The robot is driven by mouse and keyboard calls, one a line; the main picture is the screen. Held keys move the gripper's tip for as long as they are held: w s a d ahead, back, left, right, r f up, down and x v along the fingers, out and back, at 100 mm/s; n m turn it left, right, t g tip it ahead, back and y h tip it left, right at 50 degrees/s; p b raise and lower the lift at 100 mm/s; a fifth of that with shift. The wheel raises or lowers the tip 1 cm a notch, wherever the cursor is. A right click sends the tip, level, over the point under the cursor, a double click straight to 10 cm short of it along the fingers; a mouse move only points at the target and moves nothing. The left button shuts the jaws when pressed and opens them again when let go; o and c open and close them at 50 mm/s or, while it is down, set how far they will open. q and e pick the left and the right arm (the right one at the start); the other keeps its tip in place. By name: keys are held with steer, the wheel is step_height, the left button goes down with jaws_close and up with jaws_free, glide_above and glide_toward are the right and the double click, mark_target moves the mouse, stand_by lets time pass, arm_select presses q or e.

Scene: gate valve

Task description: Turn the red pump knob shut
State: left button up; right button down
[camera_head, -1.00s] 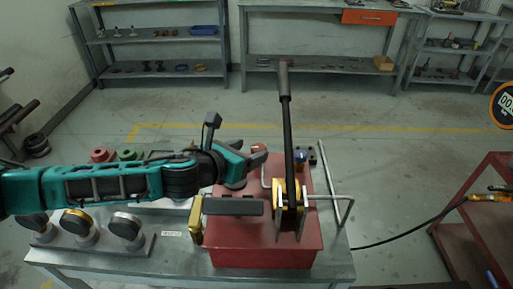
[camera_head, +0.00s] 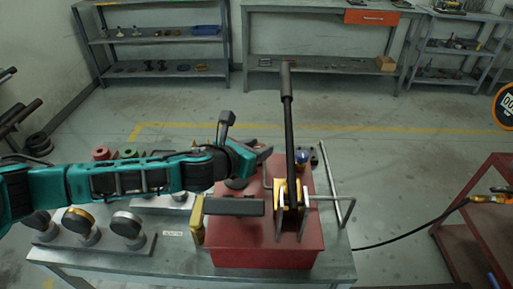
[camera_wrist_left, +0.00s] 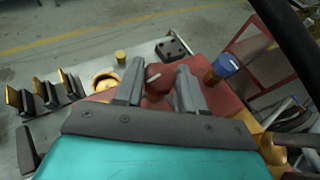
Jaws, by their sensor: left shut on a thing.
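The red pump (camera_head: 270,245) stands on the grey workbench, with a tall black lever (camera_head: 290,130) rising from its yellow bracket. My left gripper (camera_head: 262,150) reaches in from the left over the far left part of the pump. In the left wrist view, the red knob (camera_wrist_left: 157,82) lies between the two grey fingers of my left gripper (camera_wrist_left: 158,85), and a pale mark shows on it. The gripper is shut on the knob. In the head view the gripper hides the knob. My right gripper is in neither view.
Gauges (camera_head: 128,228) stand on the bench at the left. A blue cap (camera_head: 300,157) sits near the pump's far side, and a bent metal bar (camera_head: 335,190) runs along its right. A red cart (camera_head: 480,210) stands at the right. The floor behind is clear.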

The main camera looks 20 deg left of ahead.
arm_select(q)
steer(key=c, duration=0.4)
steer(key=shift+o, duration=0.2)
steer(key=shift+a, duration=0.1)
